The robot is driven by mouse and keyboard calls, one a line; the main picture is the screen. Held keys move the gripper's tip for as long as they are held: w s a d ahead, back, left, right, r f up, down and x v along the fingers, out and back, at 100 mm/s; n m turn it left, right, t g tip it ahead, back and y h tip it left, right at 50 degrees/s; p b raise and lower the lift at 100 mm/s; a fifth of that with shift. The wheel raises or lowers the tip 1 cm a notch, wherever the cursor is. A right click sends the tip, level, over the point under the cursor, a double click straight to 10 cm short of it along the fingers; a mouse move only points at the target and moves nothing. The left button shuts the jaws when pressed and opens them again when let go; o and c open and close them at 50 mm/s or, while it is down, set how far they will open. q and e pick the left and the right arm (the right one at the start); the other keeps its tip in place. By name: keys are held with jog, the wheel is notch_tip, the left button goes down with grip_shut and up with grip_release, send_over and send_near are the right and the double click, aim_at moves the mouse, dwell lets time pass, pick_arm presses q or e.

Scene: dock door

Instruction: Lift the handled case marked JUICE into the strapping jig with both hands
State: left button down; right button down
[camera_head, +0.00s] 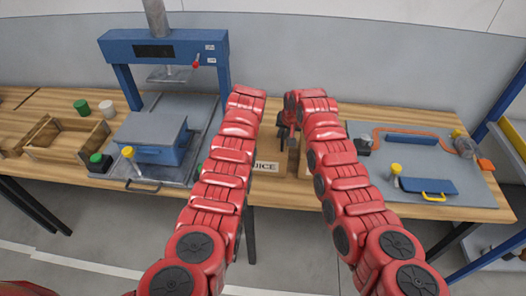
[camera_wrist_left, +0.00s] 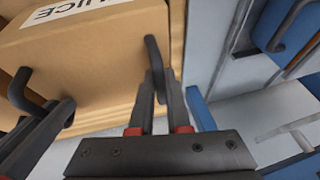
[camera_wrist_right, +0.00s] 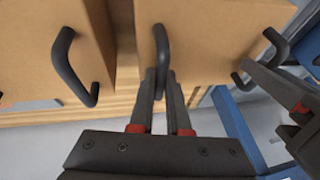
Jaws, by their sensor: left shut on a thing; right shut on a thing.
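The tan case marked JUICE (camera_head: 264,167) is partly hidden behind my arms in the head view. In the left wrist view the case (camera_wrist_left: 95,55) shows its label and two dark handles. My left gripper (camera_wrist_left: 160,88) is shut on one handle (camera_wrist_left: 152,50). My right gripper (camera_wrist_right: 165,85) is shut on the other handle (camera_wrist_right: 160,45); it also shows in the head view (camera_head: 284,124). The left gripper is hidden in the head view. A grey plate with an orange strap line, apparently the strapping jig (camera_head: 385,184), is at right.
A second tan box (camera_wrist_right: 45,45) with a dark handle stands close beside the case. A blue press (camera_head: 165,48) and a wooden crate (camera_head: 50,155) are at left. Yellow-topped knobs (camera_head: 395,170) and a blue bar (camera_head: 430,187) with a yellow handle stand on the right plate.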

pick_arm(q)
jog(key=shift+r, duration=0.15)
dwell(0.6)
